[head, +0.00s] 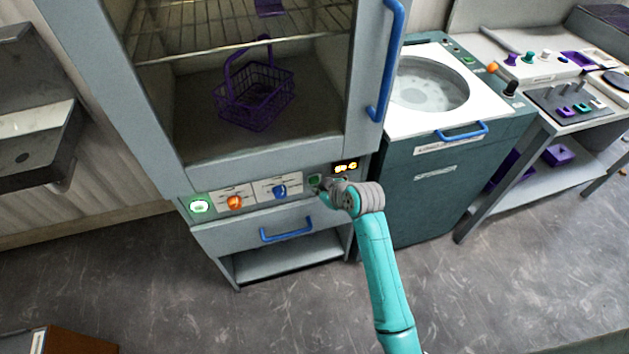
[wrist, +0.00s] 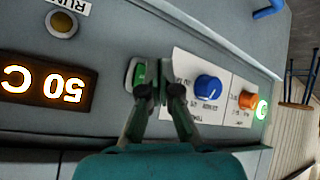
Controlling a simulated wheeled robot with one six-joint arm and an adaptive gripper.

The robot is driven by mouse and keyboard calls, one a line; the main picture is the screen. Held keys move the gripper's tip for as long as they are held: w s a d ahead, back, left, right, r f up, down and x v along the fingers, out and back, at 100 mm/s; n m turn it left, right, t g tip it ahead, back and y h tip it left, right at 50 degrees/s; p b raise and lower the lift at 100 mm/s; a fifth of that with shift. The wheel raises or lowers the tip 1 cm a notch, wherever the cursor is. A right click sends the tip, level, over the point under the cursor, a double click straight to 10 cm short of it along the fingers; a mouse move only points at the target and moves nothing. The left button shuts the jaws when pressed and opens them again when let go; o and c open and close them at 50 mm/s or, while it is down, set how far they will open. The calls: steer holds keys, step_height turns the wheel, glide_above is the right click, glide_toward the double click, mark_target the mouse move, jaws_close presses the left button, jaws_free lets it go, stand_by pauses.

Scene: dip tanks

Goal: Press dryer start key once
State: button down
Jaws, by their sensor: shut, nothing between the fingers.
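The dryer (head: 265,165) is a grey cabinet with a glass door and a control panel below it. Its green key (head: 314,182), in a pale frame, is right of the blue knob; it also shows in the wrist view (wrist: 140,73). My gripper (head: 324,193) is at the panel by this key. In the wrist view my gripper (wrist: 159,90) is shut and empty, its fingertips at the key's edge and partly covering it. I cannot tell whether they touch it. The orange display (wrist: 47,88) reads 50 C.
A blue knob (head: 280,191), an orange knob (head: 235,202) and a lit green button (head: 199,206) line the panel. An unlit yellowish RUN lamp (wrist: 62,23) is near the display. A purple basket (head: 255,95) stands inside the dryer. A blue drawer handle (head: 286,229) is below.

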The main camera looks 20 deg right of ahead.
steer(key=shift+w, duration=0.15)
steer(key=shift+w, duration=0.25)
steer(key=shift+w+d, duration=0.1)
steer(key=shift+w, duration=0.3)
stand_by(0.9)
steer(key=shift+s, duration=0.85)
